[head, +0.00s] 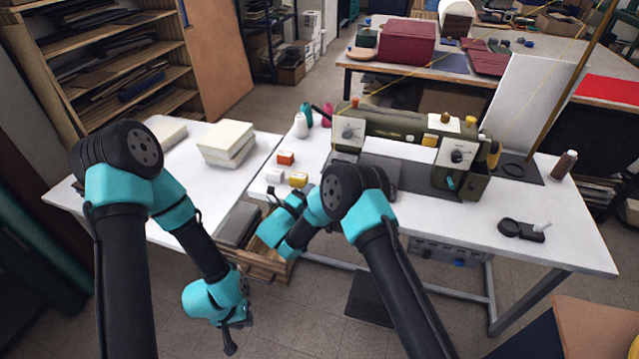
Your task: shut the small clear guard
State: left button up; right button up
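The olive-green sewing machine (392,128) stands on the white table, with a dial on its right-hand head (457,157). A small teal part (449,183) shows low on that head. I cannot make out the small clear guard at this size. My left gripper (236,336) hangs low over the floor, in front of the table and well away from the machine. Its fingers are dark, and their gap is unclear. My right arm bends in front of the machine's left part, and its gripper (272,197) is near the table's front edge, left of the machine; its fingers are too small to read.
A wooden drawer (268,262) stands open under the table's front edge. Small orange, white and yellow boxes and several spools lie left of the machine.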

jog(key=shift+s+a+f, duration=0.15)
jog(key=shift+s+a, duration=0.1)
jog(key=shift+s, duration=0.1)
jog(key=shift+o, duration=0.2)
notch_tip(320, 180, up, 6)
jog(key=s+n+g+y, duration=0.1)
jog(key=g+y, duration=0.1)
jog(key=g, duration=0.1)
jog(key=shift+s+a+r+n+y, duration=0.2)
jog(key=shift+s+a+n+y, duration=0.1)
jog(key=shift+n, duration=0.1)
jog(key=shift+w, duration=0.1)
send_near(342, 158)
jog(key=w+d, duration=0.3)
jog(key=d, duration=0.2)
jog(key=shift+s, duration=0.1)
